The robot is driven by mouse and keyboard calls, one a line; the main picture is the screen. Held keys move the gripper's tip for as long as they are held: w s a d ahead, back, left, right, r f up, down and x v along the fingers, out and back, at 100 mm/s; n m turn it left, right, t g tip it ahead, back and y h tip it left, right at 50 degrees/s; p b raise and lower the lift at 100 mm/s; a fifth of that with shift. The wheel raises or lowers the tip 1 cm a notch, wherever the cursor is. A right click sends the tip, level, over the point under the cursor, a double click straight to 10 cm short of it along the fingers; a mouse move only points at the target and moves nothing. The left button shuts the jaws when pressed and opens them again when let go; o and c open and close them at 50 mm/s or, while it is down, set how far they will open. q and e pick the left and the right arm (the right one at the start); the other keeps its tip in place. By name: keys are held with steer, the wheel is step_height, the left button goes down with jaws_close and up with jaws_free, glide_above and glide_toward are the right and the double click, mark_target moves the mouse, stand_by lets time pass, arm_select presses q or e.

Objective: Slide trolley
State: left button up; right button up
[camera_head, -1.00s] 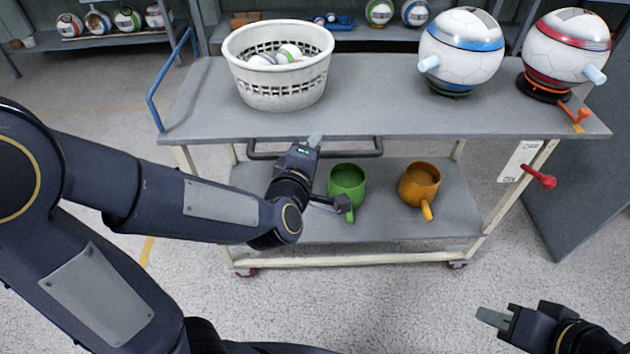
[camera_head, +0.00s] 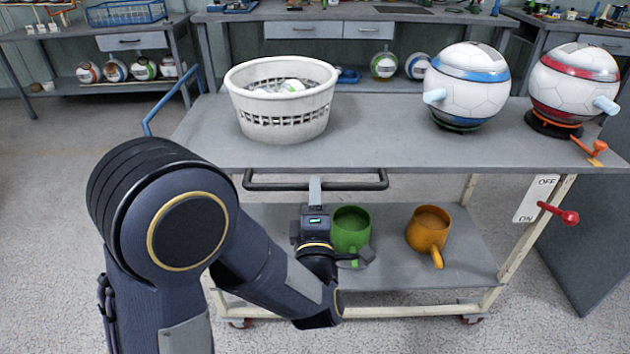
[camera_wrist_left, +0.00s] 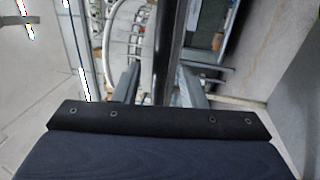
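The grey trolley (camera_head: 390,150) stands in front of me, with a top deck and a lower shelf (camera_head: 385,277). A dark handle bar (camera_head: 270,186) runs along its near side below the top deck. My left gripper (camera_head: 315,186) is at the middle of this bar, fingers pointing up. In the left wrist view the dark handle bar (camera_wrist_left: 164,50) passes between the two spread fingers of my left gripper (camera_wrist_left: 161,88). The fingers look apart from the bar, with gaps on both sides. My right gripper is out of view.
A white basket (camera_head: 281,115) and two ball-shaped machines (camera_head: 466,95) (camera_head: 575,85) stand on top. A green mug (camera_head: 349,232) and an orange mug (camera_head: 428,232) sit on the lower shelf. A red-knobbed lever (camera_head: 558,213) is at the right leg. Workbenches line the back.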

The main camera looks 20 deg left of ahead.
arm_select(q)
steer(key=shift+x, duration=2.25)
steer(key=shift+c, duration=0.5)
jaws_close()
